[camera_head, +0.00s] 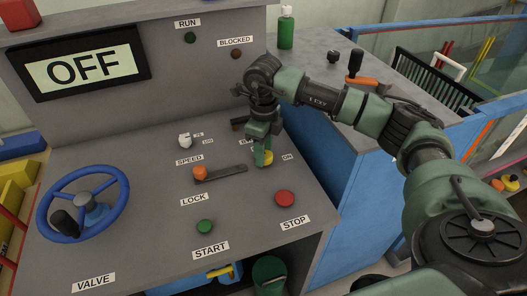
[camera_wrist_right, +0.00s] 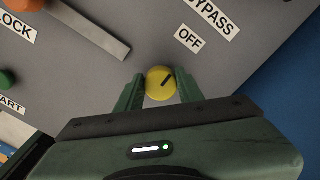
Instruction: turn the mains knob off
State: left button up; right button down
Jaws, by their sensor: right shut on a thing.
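The yellow mains knob (camera_head: 267,158) is on the grey sloped console top, above the red STOP button. An ON label (camera_head: 287,157) is to its right. My right gripper (camera_head: 263,153) reaches down onto the knob and is shut on it, hiding part of it. In the right wrist view the knob (camera_wrist_right: 159,82) sits between the green fingertips of the gripper (camera_wrist_right: 160,90). Its black mark points up and right, roughly toward the side of the OFF label (camera_wrist_right: 190,38). My left gripper is out of view.
A display (camera_head: 82,67) on the back panel reads OFF. An orange lock lever (camera_head: 200,173), red STOP button (camera_head: 285,198), green START button (camera_head: 205,226), white speed knob (camera_head: 184,140) and blue valve wheel (camera_head: 122,205) share the console. A green bottle (camera_head: 286,30) stands behind.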

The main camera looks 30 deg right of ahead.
jog(key=c, duration=0.9)
grip_release()
notch_tip(320, 180, up, 8)
jog(key=shift+f+b, duration=0.1)
jog(key=shift+b, duration=0.5)
